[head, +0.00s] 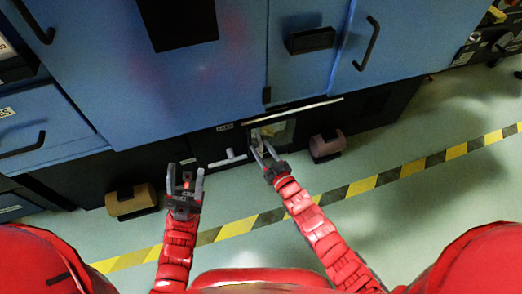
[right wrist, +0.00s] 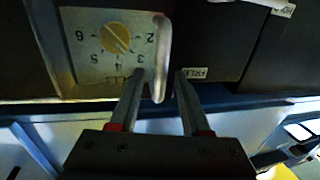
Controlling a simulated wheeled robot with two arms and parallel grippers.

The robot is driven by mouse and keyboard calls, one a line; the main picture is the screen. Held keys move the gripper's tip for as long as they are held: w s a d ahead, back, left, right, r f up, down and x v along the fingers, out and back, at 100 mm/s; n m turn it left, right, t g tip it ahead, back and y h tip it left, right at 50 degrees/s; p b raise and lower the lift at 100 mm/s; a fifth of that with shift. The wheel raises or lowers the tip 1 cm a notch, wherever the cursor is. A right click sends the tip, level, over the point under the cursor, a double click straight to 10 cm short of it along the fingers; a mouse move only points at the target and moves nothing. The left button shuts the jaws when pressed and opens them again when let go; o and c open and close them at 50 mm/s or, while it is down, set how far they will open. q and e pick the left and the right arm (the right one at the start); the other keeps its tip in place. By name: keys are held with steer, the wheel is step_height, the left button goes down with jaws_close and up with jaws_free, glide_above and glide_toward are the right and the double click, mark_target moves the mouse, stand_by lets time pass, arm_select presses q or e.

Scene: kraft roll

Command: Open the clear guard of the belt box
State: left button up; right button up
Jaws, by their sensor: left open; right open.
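The belt box (head: 288,128) is a small window-like recess low in the black base of the blue machine. In the right wrist view a pale panel with a yellow dial (right wrist: 116,38) and numbers shows there. A pale upright bar (right wrist: 161,60) stands at the panel's edge; I cannot tell whether it belongs to the clear guard. My right gripper (head: 262,150) is open in front of the box; in the wrist view its fingertips (right wrist: 160,73) are on either side of the bar's lower part. Contact is unclear. My left gripper (head: 186,172) is open and empty, left of the box.
A white T-shaped handle (head: 228,158) is on the black base left of the box. Blue doors with black handles (head: 367,44) rise above. A yellow-black floor stripe (head: 360,186) crosses the open floor.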

steer(key=shift+w+a, duration=0.15)
steer(key=shift+w, duration=0.1)
jaws_close()
stand_by(1.4)
